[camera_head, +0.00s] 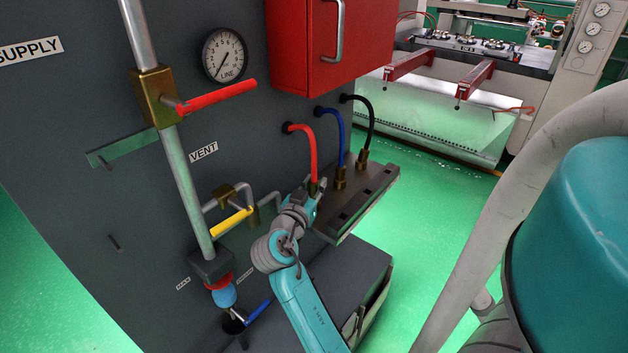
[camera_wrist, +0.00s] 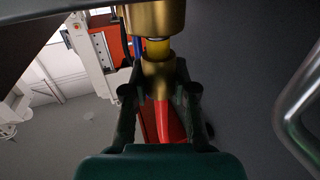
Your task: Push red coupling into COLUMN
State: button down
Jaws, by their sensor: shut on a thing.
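The red hose (camera_head: 305,143) curves from the panel down to a brass coupling, which is mostly hidden by my gripper (camera_head: 316,189) in the head view. In the wrist view my gripper (camera_wrist: 159,85) is shut on the red hose's brass coupling (camera_wrist: 158,69), with a finger on each side. The red hose also shows between the fingers (camera_wrist: 168,122). A wider brass fitting (camera_wrist: 152,18) is in line with the coupling, with a yellow band (camera_wrist: 157,47) between them. I cannot read any COLUMN label.
Blue (camera_head: 342,135) and black (camera_head: 371,120) hoses run to brass couplings on the dark block (camera_head: 352,213). The red cabinet (camera_head: 308,45) hangs above. Left are a gauge (camera_head: 225,55), a red lever (camera_head: 215,95), a yellow lever (camera_head: 231,222) and a vertical pipe (camera_head: 185,180).

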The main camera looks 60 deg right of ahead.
jog(key=shift+f, duration=0.8)
jog(key=c, duration=0.8)
grip_release()
jog(key=shift+c, duration=0.2)
jog(key=a, duration=1.2)
jog(key=shift+s, duration=0.45)
jog(key=shift+f, duration=0.1)
